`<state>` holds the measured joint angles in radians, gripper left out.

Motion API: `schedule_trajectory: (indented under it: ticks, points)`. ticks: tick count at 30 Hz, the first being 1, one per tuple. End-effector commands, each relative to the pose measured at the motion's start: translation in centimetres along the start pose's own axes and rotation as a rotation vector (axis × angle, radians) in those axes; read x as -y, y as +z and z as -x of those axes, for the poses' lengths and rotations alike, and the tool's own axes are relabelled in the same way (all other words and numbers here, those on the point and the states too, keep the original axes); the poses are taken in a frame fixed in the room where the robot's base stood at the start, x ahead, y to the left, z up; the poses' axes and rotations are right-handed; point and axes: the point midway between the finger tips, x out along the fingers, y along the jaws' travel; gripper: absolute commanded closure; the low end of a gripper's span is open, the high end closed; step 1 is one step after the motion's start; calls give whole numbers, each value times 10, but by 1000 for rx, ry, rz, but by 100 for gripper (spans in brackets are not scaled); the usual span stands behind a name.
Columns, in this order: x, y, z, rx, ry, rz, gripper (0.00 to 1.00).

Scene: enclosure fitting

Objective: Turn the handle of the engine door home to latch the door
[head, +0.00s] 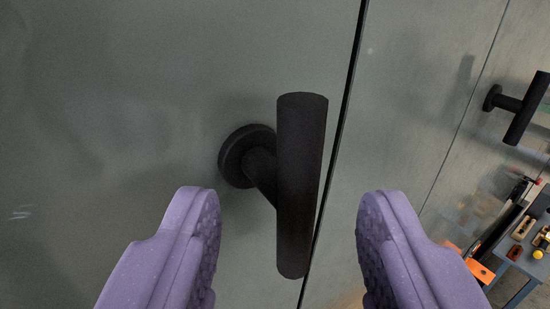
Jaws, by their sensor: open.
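The black door handle (301,180) is a round bar on a short stem with a round base plate, fixed to the grey engine door (110,110). The bar stands nearly upright in the picture, close to the dark seam at the door's right edge. My gripper (287,215) is open, with one purple finger to the left of the bar's lower part and the other to its right. There is clear space between each finger and the bar. I cannot tell how far the fingertips are from the door's surface.
A second grey panel (420,90) lies right of the seam. Another black handle (525,108) stands out at the far right. Below it, a blue-grey table (512,272) carries several small items, and an orange object (480,270) is beside it, partly behind my right finger.

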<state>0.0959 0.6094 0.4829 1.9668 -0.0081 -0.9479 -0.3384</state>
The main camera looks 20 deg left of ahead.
Motion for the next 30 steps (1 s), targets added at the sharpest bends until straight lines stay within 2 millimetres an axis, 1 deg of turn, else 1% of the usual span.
schedule_trajectory:
  ticks: [1, 3, 6, 14, 15, 17, 18, 20, 21, 24, 30]
  points:
    - [0, 0, -8, -1, 0, -1, 50]
    - [1, -1, -16, -1, -1, 0, 50]
    - [1, -1, -22, 0, -1, 0, 50]
    - [0, -1, -24, 1, -1, 1, 50]
    - [0, -1, -24, 0, -1, 1, 59]
    - [0, -1, -24, 0, -1, 1, 73]
    - [0, -1, -24, 0, -1, 1, 82]
    - [0, -1, -24, 0, -1, 1, 96]
    - [0, -1, -24, 0, 0, 1, 100]
    - [0, -1, -24, 5, -1, -7, 100]
    - [-2, -2, -24, 59, -3, -89, 100]
